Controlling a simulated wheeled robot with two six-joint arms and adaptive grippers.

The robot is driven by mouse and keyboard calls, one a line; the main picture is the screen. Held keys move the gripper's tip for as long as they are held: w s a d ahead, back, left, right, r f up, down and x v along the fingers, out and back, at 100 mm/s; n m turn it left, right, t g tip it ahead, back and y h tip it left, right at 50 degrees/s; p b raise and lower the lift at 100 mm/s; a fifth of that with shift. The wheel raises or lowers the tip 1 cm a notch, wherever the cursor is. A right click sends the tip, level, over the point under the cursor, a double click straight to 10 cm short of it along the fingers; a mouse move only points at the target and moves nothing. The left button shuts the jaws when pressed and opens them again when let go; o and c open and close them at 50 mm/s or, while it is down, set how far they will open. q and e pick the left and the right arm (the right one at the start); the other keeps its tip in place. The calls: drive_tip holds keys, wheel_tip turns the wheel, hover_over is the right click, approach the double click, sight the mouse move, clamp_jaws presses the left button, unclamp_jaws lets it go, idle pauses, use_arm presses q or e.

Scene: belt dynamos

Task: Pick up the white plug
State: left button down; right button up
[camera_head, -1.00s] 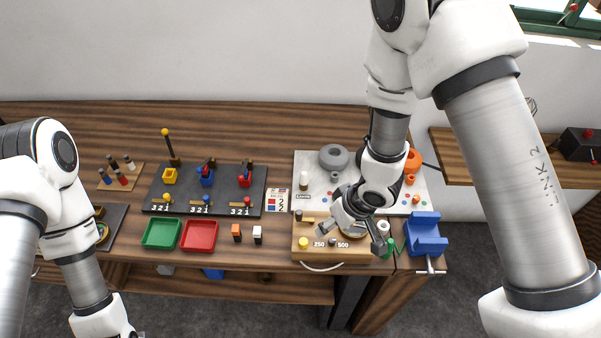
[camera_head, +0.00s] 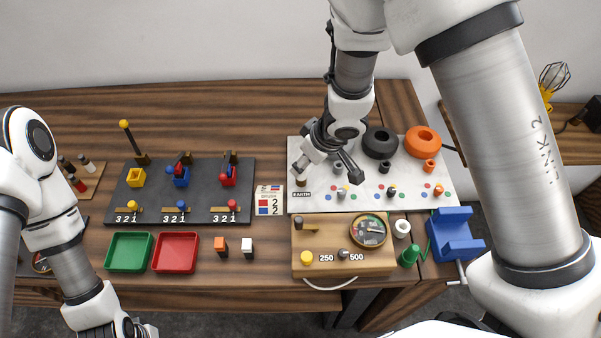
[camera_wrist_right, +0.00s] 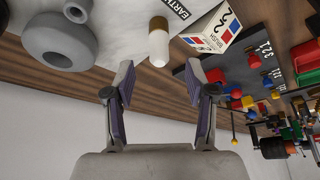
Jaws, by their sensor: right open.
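A white plug with a brownish base stands on the light grey board (camera_head: 398,190) next to the EARTH label. The wrist view shows this white plug (camera_wrist_right: 159,45) just beyond my open fingertips, with its white end towards me. In the head view its upper part is hidden behind my right gripper (camera_head: 325,172), which is open and empty over the board's left end. The same right gripper (camera_wrist_right: 160,78) shows in the wrist view with a clear gap between its fingers. My left gripper (camera_head: 115,328) is cut off at the bottom left edge.
A printed card (camera_head: 269,200) stands left of the board. A wooden box (camera_head: 330,265), a blue vise (camera_head: 455,235), and green (camera_head: 129,252) and red (camera_head: 175,253) trays stand in front.

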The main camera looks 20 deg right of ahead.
drive_tip(key=b+x, duration=0.1)
drive_tip(key=x, duration=0.3)
drive_tip(key=shift+w+a+f, duration=0.1)
drive_tip(key=shift+w+f, duration=0.05)
drive_tip(key=shift+f, duration=0.2)
drive_tip(key=shift+w, duration=0.15)
clamp_jaws()
wheel_tip(320, 180, up, 10)
drive_tip(key=p, duration=0.6)
drive_tip(key=shift+r, duration=0.15)
